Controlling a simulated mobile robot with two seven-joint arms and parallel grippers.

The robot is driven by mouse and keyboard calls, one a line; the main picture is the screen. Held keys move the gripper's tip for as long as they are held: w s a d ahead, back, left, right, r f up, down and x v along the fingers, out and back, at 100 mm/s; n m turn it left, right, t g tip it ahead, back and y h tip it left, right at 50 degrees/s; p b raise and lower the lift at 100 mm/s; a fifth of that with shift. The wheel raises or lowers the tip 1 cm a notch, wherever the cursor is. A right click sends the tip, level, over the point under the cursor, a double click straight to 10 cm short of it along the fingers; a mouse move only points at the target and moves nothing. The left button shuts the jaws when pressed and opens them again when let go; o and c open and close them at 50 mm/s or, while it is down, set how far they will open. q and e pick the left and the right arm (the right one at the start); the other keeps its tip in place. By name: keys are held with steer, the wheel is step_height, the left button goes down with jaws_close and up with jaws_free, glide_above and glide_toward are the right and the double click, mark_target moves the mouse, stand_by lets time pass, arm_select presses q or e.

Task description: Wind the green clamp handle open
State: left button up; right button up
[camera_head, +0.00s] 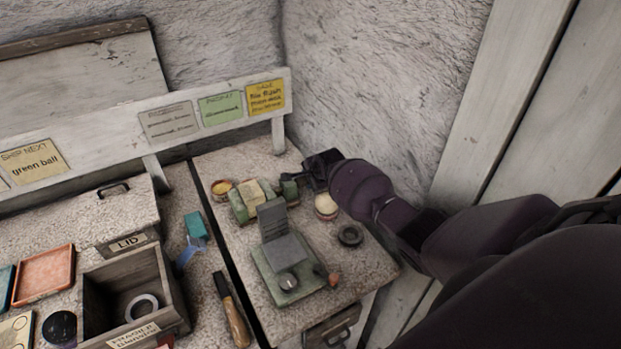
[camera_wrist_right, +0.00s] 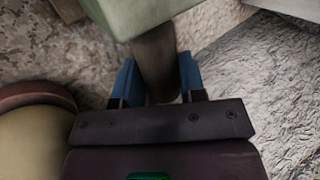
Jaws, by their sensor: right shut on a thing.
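The green clamp (camera_head: 247,203) stands on the small pale bench at the right. It holds a cream block between its jaws. In the right wrist view a green part of the clamp (camera_wrist_right: 140,12) fills the top, with a dark cylindrical shaft or handle (camera_wrist_right: 156,60) coming from it. My right gripper (camera_wrist_right: 160,80) has its blue fingers on either side of this dark part and is shut on it. In the head view the right gripper (camera_head: 308,176) is at the clamp's right end, and the handle is mostly hidden. My left gripper is not in view.
A round pale-topped jar (camera_head: 326,205) stands close below my right wrist, with a dark ring (camera_head: 350,236) nearby. A green device with a grey plate (camera_head: 283,258) is in front. An open wooden box (camera_head: 128,290) is at the left. A rough wall rises behind.

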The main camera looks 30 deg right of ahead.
steer(key=o, duration=0.9)
steer(key=shift+f, duration=0.1)
steer(key=shift+s+r, duration=0.1)
steer(key=shift+r, duration=0.1)
steer(key=shift+v, duration=5.25)
